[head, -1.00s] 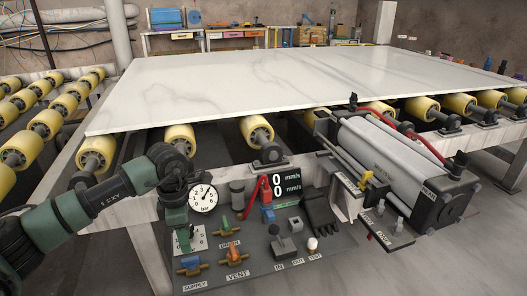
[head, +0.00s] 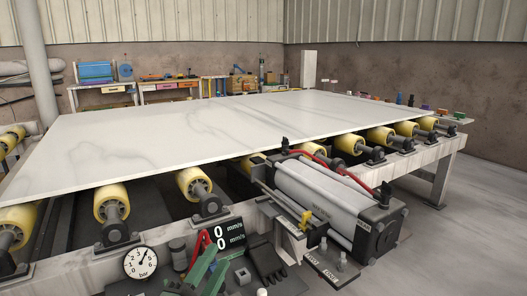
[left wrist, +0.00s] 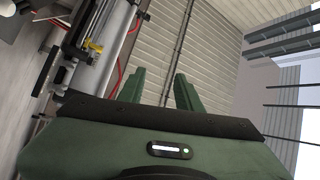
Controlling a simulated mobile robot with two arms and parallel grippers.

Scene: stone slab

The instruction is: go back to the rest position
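My left gripper (head: 210,266) shows at the bottom edge of the head view, in front of the control panel. Its two green fingers also show in the left wrist view (left wrist: 158,88), apart with nothing between them. The gripper is open and empty. My right gripper is in neither view. The white veined stone slab (head: 200,130) lies flat on the roller table.
Yellow rollers (head: 112,200) line the table's near side. A grey cylinder (head: 325,200) with red hoses is mounted at the front right. Open floor (head: 470,235) lies at right.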

